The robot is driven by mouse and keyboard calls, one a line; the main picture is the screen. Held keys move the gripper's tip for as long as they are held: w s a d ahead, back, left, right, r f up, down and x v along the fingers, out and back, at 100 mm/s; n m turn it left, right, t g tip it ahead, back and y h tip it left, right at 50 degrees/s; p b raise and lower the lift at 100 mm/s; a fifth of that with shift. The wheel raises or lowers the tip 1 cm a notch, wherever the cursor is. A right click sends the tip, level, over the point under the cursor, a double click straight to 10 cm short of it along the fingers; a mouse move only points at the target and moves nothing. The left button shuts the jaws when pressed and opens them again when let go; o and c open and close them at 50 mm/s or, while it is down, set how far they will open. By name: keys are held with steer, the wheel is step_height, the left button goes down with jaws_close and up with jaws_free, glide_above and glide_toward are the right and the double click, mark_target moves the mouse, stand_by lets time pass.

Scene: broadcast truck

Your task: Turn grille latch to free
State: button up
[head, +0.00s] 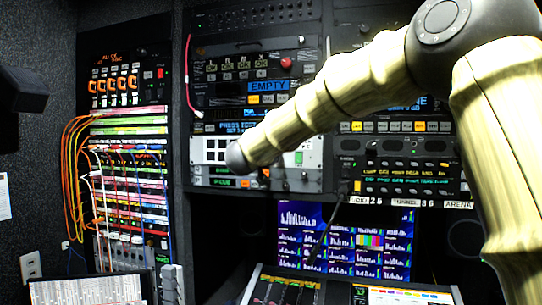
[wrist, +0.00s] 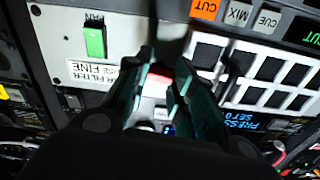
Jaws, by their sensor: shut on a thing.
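In the wrist view, my gripper (wrist: 165,70) has its two dark green fingers drawn close together at the rack panel. A small red part (wrist: 160,76), which I take for the grille latch, shows between them. The fingers and palm hide most of it, so its angle cannot be told. The white grille (wrist: 247,96) with rows of dark square openings lies just right of the fingers. In the head view the grille (head: 229,143) is partly covered by my arm. My gripper and the latch cannot be made out there.
A green switch (wrist: 95,42) and an upside-down printed label (wrist: 91,74) sit left of the fingers. Orange and white buttons (wrist: 206,9) line the unit above. In the head view, a patch bay (head: 130,190) with hanging cables stands left, and a lit monitor (head: 345,242) below.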

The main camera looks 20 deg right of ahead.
steer(key=shift+f+m+b, duration=0.15)
steer(key=shift+m+b, duration=6.25)
steer(key=shift+m, duration=1.7)
steer(key=o, duration=1)
